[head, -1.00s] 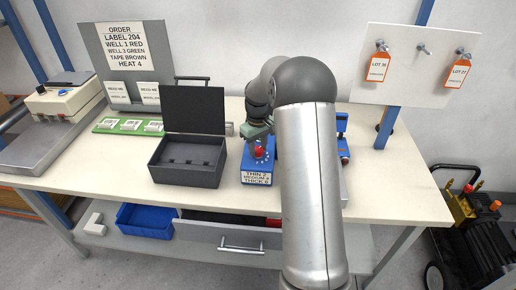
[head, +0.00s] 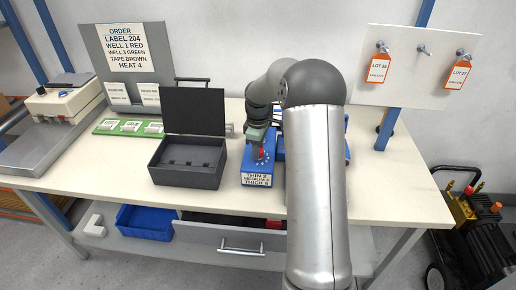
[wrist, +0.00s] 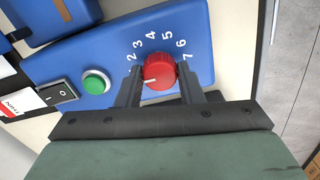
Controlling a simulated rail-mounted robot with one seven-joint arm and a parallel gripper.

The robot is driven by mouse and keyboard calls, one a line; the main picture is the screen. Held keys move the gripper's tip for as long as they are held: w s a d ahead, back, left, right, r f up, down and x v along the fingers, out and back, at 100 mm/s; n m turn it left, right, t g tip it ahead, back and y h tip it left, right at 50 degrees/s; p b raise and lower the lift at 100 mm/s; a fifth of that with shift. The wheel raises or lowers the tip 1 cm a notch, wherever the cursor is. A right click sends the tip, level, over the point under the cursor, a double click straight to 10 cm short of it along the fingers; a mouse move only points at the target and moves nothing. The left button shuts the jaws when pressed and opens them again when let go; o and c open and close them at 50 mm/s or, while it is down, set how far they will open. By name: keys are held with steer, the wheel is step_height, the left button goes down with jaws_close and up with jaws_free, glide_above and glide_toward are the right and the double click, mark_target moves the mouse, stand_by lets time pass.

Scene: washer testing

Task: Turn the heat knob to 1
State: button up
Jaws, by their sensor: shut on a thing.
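The red heat knob (wrist: 160,70) sits on a blue unit (wrist: 205,30) with a dial of white numbers; 2 through 7 show around it. The 1 is not visible, and the left finger covers the area below the 2. The knob's white mark points left and slightly down, toward that finger. My gripper (wrist: 160,76) is shut on the knob, one finger on each side. In the head view my gripper (head: 257,146) is pointing down at the blue unit (head: 254,170), and the knob is largely hidden.
A green button (wrist: 96,82) and a black rocker switch (wrist: 58,95) are left of the knob in the wrist view. An open dark case (head: 187,165) stands left of the blue unit. An order sign (head: 126,47) stands behind. The front right of the table is clear.

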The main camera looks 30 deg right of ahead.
steer(key=shift+r, duration=0.1)
stand_by(0.3)
steer(key=o, duration=1)
step_height(320, 180, up, 17)
steer(key=b, duration=0.1)
steer(key=shift+r, duration=0.2)
steer(key=s+a+f+m, duration=0.2)
steer(key=s+a+m, duration=0.2)
steer(key=s+a, duration=0.9)
steer(key=s+a+f+m, duration=0.2)
steer(key=s+f, duration=0.2)
steer(key=s, duration=0.6)
steer(key=s+a+f+m, duration=0.2)
steer(key=s+f+m, duration=0.1)
steer(key=s, duration=0.6)
steer(key=shift+s+f, duration=0.35)
steer(key=shift+f, duration=0.2)
